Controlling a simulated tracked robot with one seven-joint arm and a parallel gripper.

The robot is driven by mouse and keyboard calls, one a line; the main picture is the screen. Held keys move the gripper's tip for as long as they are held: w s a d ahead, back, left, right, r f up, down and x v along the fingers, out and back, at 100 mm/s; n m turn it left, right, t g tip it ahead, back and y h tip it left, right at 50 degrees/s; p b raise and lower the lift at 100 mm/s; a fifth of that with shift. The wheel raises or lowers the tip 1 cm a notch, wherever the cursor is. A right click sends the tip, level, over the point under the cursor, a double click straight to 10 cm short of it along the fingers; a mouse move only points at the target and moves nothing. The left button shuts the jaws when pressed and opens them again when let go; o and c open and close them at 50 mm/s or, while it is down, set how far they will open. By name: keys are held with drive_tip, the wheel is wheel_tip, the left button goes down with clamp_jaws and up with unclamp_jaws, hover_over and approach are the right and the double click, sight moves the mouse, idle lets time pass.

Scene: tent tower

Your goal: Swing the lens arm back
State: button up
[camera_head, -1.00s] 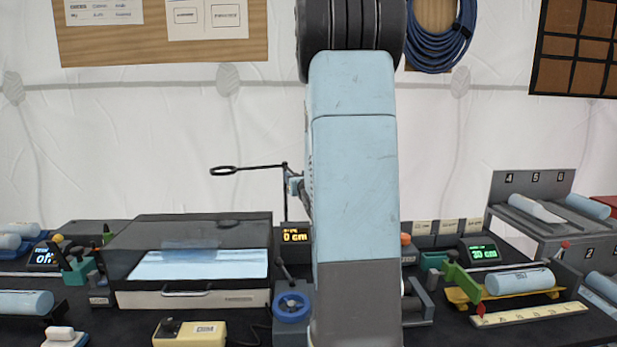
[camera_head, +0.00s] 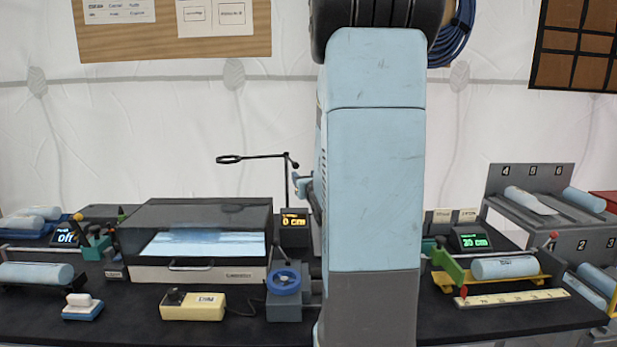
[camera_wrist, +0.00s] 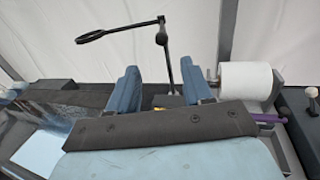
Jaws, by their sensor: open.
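The lens arm (camera_head: 264,156) is a thin black bar with a ring lens (camera_head: 229,159) at its left end. It joins the top of a dark upright post (camera_head: 287,185) and points left, above the lidded light box (camera_head: 200,235). In the wrist view the lens arm (camera_wrist: 125,27) also reaches left, with a black knob (camera_wrist: 161,38) near the post. My gripper (camera_wrist: 160,85) has its two blue fingers apart and nothing held. The post shows in the gap between them, seemingly beyond the tips. In the head view my arm hides most of the gripper.
A display reading 0 cm (camera_head: 294,220) stands by the post's foot. A blue handwheel (camera_head: 284,281) and a yellow box (camera_head: 193,306) are in front. A white roll (camera_wrist: 245,80) stands right of the fingers in the wrist view.

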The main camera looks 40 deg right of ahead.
drive_tip(key=shift+s+a, duration=0.2)
drive_tip(key=shift+s, duration=0.15)
drive_tip(key=shift+d, duration=0.1)
